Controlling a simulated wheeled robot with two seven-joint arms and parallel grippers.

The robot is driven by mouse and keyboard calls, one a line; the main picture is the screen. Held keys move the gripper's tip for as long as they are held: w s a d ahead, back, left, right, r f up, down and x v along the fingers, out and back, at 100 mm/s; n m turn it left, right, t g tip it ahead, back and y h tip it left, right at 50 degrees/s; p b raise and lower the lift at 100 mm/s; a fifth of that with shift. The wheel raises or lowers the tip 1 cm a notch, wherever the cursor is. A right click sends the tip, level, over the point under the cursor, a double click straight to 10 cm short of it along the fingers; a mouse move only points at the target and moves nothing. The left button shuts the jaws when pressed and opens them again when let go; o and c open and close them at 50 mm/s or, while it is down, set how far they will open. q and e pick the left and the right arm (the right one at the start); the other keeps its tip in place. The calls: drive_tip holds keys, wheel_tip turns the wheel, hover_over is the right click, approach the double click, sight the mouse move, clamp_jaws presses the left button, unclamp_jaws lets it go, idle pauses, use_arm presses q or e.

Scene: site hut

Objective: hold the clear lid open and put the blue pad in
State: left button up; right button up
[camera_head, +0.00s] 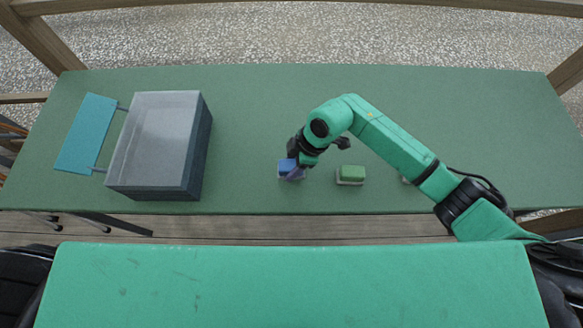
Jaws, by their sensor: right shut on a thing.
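The blue pad (287,167) is on the table left of the green pad, partly hidden by my right gripper. My right gripper (295,168) reaches down over it and is shut on it. The box (194,160) stands on the left part of the table. Its clear lid (158,135) lies over the top and looks closed. A flat blue panel (86,134) joins the box's left side by two thin rods. My left gripper is not in view.
A green pad (350,173) sits on a pale base right of the blue pad. Another small pale thing (406,181) is partly hidden behind my right arm. The green table (260,100) is clear at the back and between box and pads.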

wheel_tip(320, 180, up, 10)
drive_tip(key=p, duration=0.8)
drive_tip(key=shift+f, duration=0.15)
